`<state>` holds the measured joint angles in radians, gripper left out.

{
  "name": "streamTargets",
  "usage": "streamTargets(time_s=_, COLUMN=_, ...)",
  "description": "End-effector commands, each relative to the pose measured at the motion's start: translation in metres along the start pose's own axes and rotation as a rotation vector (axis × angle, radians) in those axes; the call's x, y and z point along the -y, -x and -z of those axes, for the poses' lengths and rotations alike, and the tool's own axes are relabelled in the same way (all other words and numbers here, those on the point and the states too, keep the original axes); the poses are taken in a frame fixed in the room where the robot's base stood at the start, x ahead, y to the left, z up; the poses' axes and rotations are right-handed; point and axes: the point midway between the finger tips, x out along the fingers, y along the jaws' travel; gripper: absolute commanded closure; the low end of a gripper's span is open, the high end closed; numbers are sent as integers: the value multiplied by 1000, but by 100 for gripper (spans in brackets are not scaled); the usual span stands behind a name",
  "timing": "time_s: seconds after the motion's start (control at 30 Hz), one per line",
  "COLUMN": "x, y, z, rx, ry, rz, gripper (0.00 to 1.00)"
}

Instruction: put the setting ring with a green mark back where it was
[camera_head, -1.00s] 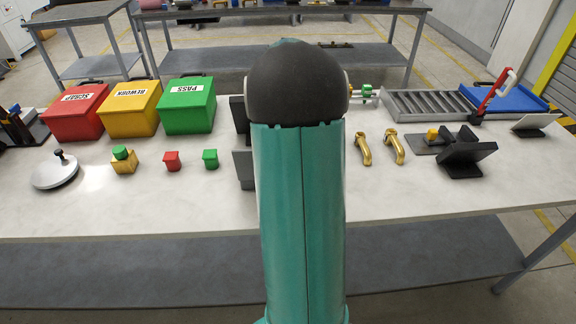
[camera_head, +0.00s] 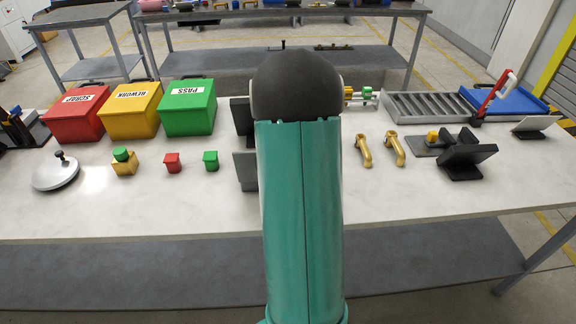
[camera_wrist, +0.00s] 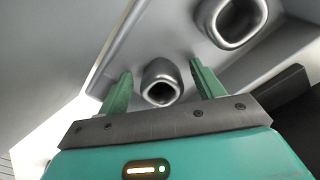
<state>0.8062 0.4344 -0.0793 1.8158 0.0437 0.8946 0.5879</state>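My gripper (camera_wrist: 163,88) shows in the wrist view with its two green fingers apart. A grey metal hollow piece (camera_wrist: 160,70) with a squarish opening stands between and just beyond the fingers, with gaps on both sides. A second, larger grey hollow piece (camera_wrist: 207,14) is at the upper right. Both are on a grey metal surface (camera_wrist: 115,62). I see no green mark on either piece, and cannot tell whether one is the setting ring. In the head view my arm hides the gripper and the area around it.
A small rack with green and yellow parts (camera_head: 366,95) stands partly behind my arm. Red (camera_head: 76,116), yellow (camera_head: 131,112) and green (camera_head: 188,110) bins are at left. Two brass handles (camera_head: 395,150) and a black stand (camera_head: 466,158) are at right. The table's front (camera_head: 150,210) is clear.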

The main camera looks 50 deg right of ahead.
Motion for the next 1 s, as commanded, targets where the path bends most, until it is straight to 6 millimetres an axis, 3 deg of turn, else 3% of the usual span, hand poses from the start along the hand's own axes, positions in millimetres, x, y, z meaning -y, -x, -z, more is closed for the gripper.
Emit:
streamTargets(time_s=0.37, x=0, y=10, z=1, rx=-3, ry=0, rz=2, gripper=33)
streamTargets(time_s=0.8, x=1, y=96, z=0, rx=-4, ry=0, rz=3, gripper=33)
streamTargets(time_s=1.0, x=0, y=120, z=0, rx=-2, ry=0, rz=1, gripper=33)
